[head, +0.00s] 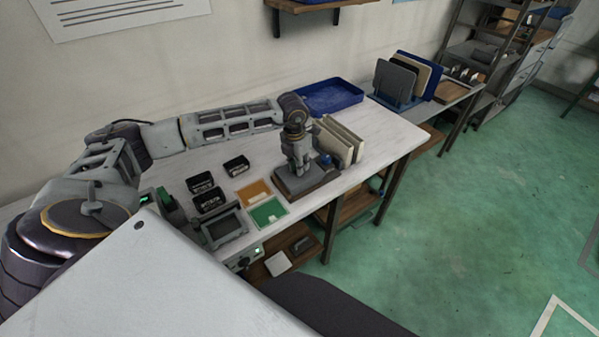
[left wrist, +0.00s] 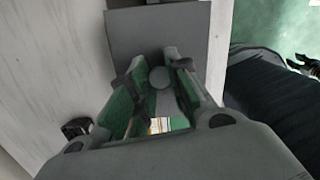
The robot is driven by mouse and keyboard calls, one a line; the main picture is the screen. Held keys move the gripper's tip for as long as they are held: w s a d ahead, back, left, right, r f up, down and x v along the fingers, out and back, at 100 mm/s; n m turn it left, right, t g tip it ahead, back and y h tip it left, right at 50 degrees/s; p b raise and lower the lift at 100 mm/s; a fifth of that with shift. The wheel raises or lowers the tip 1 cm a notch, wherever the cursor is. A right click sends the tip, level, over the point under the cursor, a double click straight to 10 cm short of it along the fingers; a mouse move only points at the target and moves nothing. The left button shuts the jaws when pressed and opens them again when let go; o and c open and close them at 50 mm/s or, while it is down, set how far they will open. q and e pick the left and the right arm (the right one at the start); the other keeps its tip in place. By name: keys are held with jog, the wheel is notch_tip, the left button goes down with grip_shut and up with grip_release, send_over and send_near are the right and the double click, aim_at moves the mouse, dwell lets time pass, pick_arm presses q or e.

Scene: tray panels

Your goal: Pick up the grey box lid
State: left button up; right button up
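The grey box lid (head: 290,186) is a flat dark grey slab under my left gripper, near the front edge of the white table. In the left wrist view the lid (left wrist: 125,32) shows as a plain grey square with a round grey knob (left wrist: 159,78). My left gripper (head: 300,166) points down at it. In the left wrist view its two fingers (left wrist: 158,65) stand apart on either side of the knob, with small gaps showing. Whether they touch the knob lower down is hard to tell.
Cream panels (head: 338,140) stand right beside the gripper. A blue tray (head: 332,97) lies behind it. Orange (head: 254,193) and green (head: 268,213) squares and several small black bins (head: 236,166) lie to the left. A rack of panels (head: 405,82) stands on the farther table.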

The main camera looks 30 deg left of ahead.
pick_arm(q)
grip_shut()
notch_tip(320, 180, up, 10)
jog(key=shift+b, duration=0.35)
pick_arm(e)
jog(key=shift+w+f, duration=0.15)
jog(key=shift+f, duration=0.2)
pick_arm(q)
jog(key=shift+r, duration=0.2)
pick_arm(e)
jog(key=shift+d+r, duration=0.15)
pick_arm(q)
jog(key=shift+r+p, duration=0.35)
jog(key=shift+r, duration=0.1)
pick_arm(e)
jog(key=shift+w+d+r, duration=0.25)
jog(key=shift+w+d, duration=0.15)
jog(key=shift+d, duration=0.2)
jog(key=shift+a, duration=0.1)
pick_arm(q)
jog(key=shift+r+p, duration=0.35)
jog(key=shift+r, duration=0.25)
pick_arm(e)
jog(key=shift+s+a+r, duration=0.3)
jog(key=shift+s+a, duration=0.1)
